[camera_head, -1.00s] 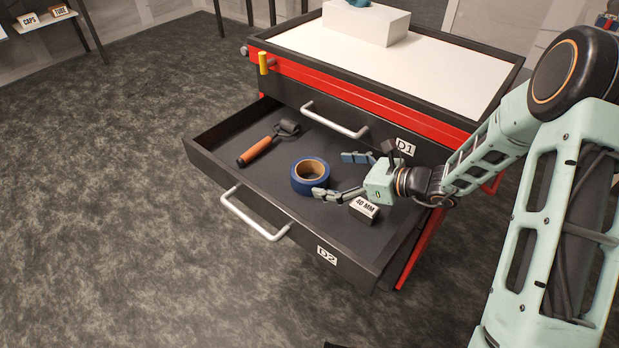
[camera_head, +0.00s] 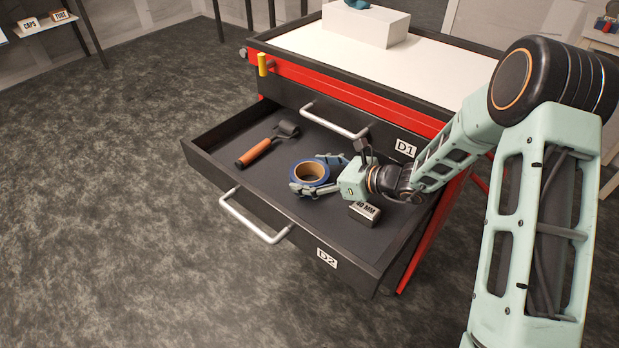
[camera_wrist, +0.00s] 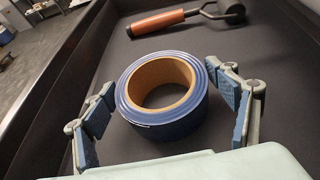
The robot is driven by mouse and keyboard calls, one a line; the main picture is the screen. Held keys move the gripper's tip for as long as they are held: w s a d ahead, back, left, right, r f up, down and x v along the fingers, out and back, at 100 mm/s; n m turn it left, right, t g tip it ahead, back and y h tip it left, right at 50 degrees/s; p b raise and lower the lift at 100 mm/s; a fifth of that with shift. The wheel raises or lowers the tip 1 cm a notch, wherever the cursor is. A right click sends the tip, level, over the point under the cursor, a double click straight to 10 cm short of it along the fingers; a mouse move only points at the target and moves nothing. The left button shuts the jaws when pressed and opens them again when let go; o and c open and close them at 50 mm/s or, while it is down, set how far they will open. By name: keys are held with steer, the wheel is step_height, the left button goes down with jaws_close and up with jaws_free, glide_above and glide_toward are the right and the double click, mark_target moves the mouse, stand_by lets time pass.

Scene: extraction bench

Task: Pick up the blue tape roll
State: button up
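The blue tape roll (camera_head: 311,174) lies flat in the open drawer D2 (camera_head: 262,215), its brown core facing up. My gripper (camera_head: 316,173) is low in the drawer, with one finger on each side of the roll. In the wrist view, the roll (camera_wrist: 163,96) sits between the two spread fingers of my gripper (camera_wrist: 163,108). A dark gap shows between the left finger and the roll; the right finger is close to the roll, and I cannot tell whether it touches.
A roller with an orange handle (camera_head: 254,153) lies further left in the drawer. A white box (camera_head: 366,25) stands on the bench top.

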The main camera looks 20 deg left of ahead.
steer(key=c, duration=0.7)
steer(key=shift+c, duration=0.2)
